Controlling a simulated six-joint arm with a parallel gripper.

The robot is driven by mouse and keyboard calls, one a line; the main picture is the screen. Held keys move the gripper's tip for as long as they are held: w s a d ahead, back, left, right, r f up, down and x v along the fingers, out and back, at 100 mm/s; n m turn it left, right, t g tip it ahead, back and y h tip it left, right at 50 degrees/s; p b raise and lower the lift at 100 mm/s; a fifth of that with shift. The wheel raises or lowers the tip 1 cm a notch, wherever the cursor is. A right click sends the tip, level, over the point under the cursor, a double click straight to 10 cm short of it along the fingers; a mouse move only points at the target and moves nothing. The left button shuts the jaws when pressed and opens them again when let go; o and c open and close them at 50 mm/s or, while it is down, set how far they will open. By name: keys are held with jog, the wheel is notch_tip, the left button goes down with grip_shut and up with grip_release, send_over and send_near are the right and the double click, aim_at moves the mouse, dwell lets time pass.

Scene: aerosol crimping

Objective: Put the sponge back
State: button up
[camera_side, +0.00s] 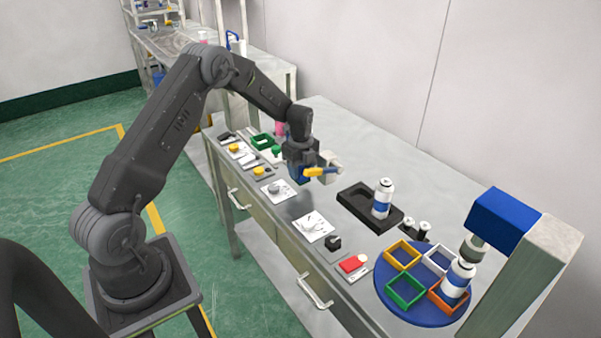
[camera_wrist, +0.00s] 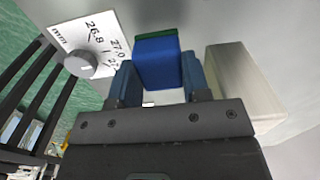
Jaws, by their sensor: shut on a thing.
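In the wrist view, a blue block with a thin green layer on its far edge, which looks like the sponge (camera_wrist: 158,62), sits between the two blue-grey fingers of my gripper (camera_wrist: 158,80). The fingers are shut on its sides. In the side view, my gripper (camera_side: 299,177) points down above the bench, near its middle. The sponge is hard to make out there. A yellow piece with a blue end (camera_side: 315,172) shows right beside the gripper; I cannot tell whether it is attached. The sponge's underside is hidden.
A white dial plate (camera_wrist: 88,50) lies left of the gripper. A pale block (camera_wrist: 238,80) is close on the right. A black tray (camera_side: 352,205) with a can stands right of the gripper, before a blue turntable (camera_side: 425,315) with coloured frames. A green frame (camera_side: 262,141) lies behind.

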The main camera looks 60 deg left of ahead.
jog(key=shift+f, duration=0.65)
jog(key=shift+f, duration=0.1)
jog(key=o, duration=0.8)
jog(key=shift+o, duration=0.2)
